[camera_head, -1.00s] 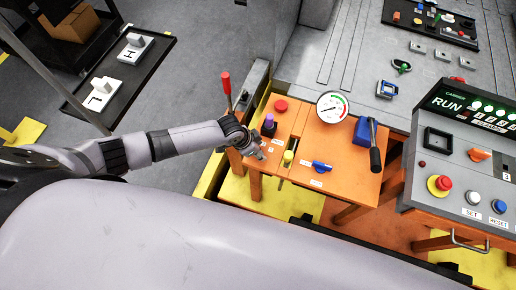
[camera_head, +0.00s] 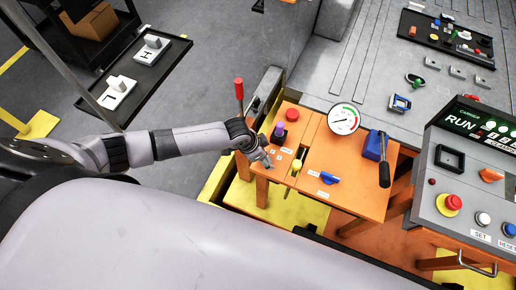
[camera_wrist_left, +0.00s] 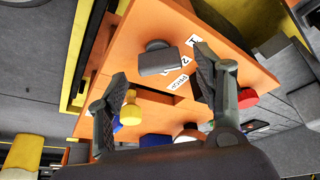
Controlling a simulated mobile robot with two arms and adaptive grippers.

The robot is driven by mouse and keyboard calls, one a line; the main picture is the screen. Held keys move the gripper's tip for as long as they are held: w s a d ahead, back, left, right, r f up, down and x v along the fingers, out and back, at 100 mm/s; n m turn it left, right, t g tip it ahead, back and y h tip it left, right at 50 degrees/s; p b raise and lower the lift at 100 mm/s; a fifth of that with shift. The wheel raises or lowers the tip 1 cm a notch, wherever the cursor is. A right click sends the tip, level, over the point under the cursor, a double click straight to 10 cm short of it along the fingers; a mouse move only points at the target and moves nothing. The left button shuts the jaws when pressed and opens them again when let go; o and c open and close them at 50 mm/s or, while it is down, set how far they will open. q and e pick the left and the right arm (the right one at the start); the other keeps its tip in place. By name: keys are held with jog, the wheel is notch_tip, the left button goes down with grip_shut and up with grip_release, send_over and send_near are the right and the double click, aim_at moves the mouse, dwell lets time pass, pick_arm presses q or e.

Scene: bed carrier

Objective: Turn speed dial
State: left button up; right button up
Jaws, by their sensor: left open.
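A grey dial knob (camera_wrist_left: 160,60) sits on the orange panel (camera_wrist_left: 140,35) in the left wrist view, beside white labels (camera_wrist_left: 178,66) with numbers and a word I cannot read clearly. My left gripper (camera_wrist_left: 160,88) is open, its two fingers on either side of the knob in the picture. I cannot tell whether they touch it. In the head view my left gripper (camera_head: 266,163) is low over the left part of the orange table (camera_head: 340,185) and hides the knob. My right gripper is not in view.
Close by stand a purple-topped knob (camera_head: 279,129), a red button (camera_head: 292,115), a yellow knob (camera_head: 297,165), a red-handled lever (camera_head: 239,92) and a blue switch (camera_head: 329,178). A gauge (camera_head: 343,119) and a black-handled blue lever (camera_head: 384,160) are further right. A grey control box (camera_head: 470,170) stands at the right.

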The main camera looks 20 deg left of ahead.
pick_arm(q)
jog(key=v, duration=1)
jog(key=shift+f, duration=0.1)
